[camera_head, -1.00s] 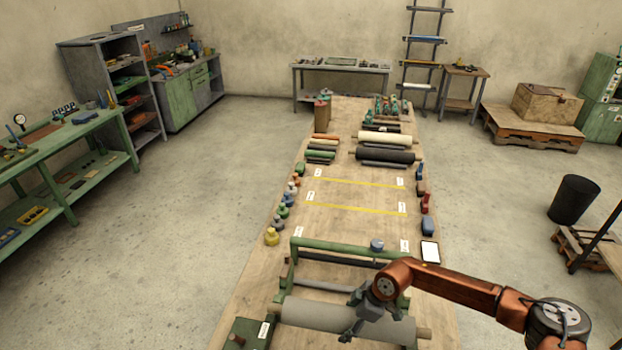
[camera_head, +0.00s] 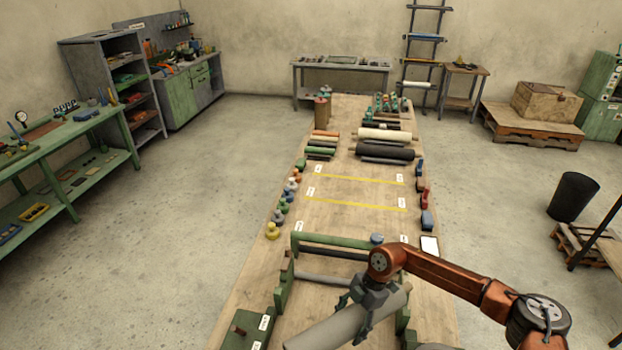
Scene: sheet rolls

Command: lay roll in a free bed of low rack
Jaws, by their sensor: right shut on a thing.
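A pale grey roll (camera_head: 325,331) is in my right gripper (camera_head: 366,301), which is shut around it towards its right end. The roll is tilted in the picture, its right end higher and its left end running down to the bottom edge. It is above a green stand (camera_head: 283,287) with crossbars, at the near end of the long table. Further back on the table, a cream roll (camera_head: 385,135) and a black roll (camera_head: 386,153) lie side by side on low supports that they mostly hide. My left gripper is not in view.
The wooden table (camera_head: 345,190) has a bare middle stretch marked by yellow lines (camera_head: 356,203). Small coloured objects line its left edge, with blue and red ones (camera_head: 426,220) along the right. A white tablet-like panel (camera_head: 429,245) lies right of the stand. Thinner rolls (camera_head: 322,145) lie back left.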

